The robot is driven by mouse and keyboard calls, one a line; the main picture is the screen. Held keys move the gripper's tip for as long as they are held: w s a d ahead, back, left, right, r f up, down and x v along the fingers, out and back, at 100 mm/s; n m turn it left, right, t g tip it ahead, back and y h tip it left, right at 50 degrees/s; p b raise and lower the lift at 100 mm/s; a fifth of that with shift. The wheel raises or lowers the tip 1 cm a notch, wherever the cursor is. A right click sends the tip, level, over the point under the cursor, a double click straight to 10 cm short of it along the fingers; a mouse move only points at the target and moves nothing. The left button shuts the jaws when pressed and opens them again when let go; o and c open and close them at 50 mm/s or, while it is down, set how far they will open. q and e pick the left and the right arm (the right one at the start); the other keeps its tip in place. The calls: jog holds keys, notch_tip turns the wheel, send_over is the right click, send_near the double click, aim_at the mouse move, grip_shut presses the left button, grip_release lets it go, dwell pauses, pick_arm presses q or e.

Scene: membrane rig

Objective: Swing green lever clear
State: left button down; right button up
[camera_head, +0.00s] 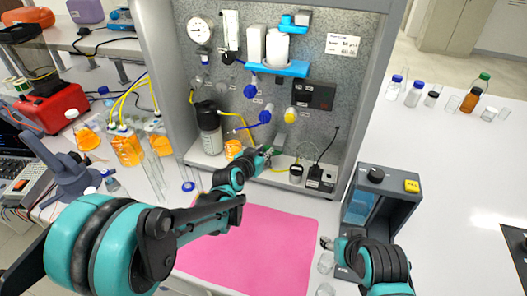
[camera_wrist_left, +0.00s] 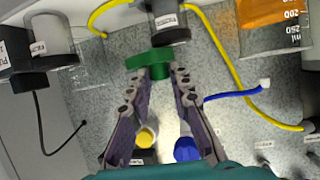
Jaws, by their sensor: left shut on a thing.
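The green lever (camera_wrist_left: 150,60) shows in the left wrist view, between my left fingertips and just beside a clear housing with a dark band. My left gripper (camera_wrist_left: 158,80) is shut on the lever. In the head view my left gripper (camera_head: 262,157) reaches to the lower part of the rig panel, and its own fingers and arm mostly hide the lever there. My right gripper (camera_head: 328,243) is low at the right, beside the grey box; its fingers are too small to read.
The rig (camera_head: 232,70) carries a gauge (camera_head: 199,30), blue and yellow valve knobs, and a dark bottle (camera_head: 208,128). A pink mat (camera_head: 262,245) lies in front. A grey box (camera_head: 380,208) stands right of it. Orange-liquid flasks (camera_head: 127,150) stand at left.

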pick_arm(q)
jog(key=c, duration=1.4)
grip_release()
jog(key=shift+o, duration=0.2)
jog(key=v, duration=1.2)
